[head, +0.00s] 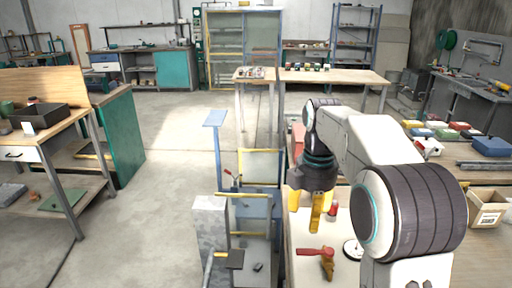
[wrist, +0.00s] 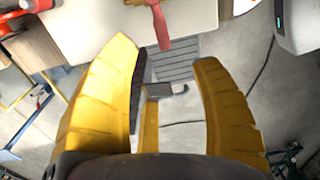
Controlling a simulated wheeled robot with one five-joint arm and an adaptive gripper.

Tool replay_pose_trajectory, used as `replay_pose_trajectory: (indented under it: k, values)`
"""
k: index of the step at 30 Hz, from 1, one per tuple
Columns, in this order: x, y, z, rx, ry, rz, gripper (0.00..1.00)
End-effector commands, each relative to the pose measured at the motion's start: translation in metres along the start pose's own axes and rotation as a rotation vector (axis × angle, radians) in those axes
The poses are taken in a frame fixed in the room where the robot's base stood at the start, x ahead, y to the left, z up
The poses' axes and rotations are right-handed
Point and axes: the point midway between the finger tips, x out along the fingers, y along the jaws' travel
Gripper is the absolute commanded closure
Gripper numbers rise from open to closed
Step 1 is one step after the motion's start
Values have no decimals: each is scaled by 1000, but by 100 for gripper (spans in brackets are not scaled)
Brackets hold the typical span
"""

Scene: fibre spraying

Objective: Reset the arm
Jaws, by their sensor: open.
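My gripper (head: 312,212) points down from my arm over the workbench (head: 300,270) at the lower right of the head view. Its yellow fingers are apart. In the wrist view my gripper (wrist: 165,62) shows its fingers spread, with nothing held between them. A red and orange tool (head: 322,258) lies on the bench, nearer the camera than the fingers. A red handle-like part (wrist: 160,25) shows at the top of the wrist view, beyond the fingers and apart from them. My arm hides part of the bench.
A small red item (head: 333,209) stands beside the fingers. A grey stand with a blue post (head: 217,150) is left of the bench. Open floor (head: 165,200) lies at left centre.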

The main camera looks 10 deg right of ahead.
Motion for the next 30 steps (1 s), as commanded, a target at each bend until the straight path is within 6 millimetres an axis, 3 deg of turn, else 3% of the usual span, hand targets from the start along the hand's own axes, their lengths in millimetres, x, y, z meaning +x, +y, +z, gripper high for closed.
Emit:
replay_pose_trajectory:
  k: [5, 11, 17, 21, 26, 30]
  values:
    - [0, 2, 0, 127, 1, 6, 42]
    - [0, 21, -2, 482, 30, 84, 42]
    - [38, 16, -2, 888, 44, 73, 42]
    - [69, -15, 2, 1165, 32, 39, 42]
    - [80, -65, 5, 1373, 39, 38, 42]
    - [83, -116, 8, 1450, 56, 49, 42]
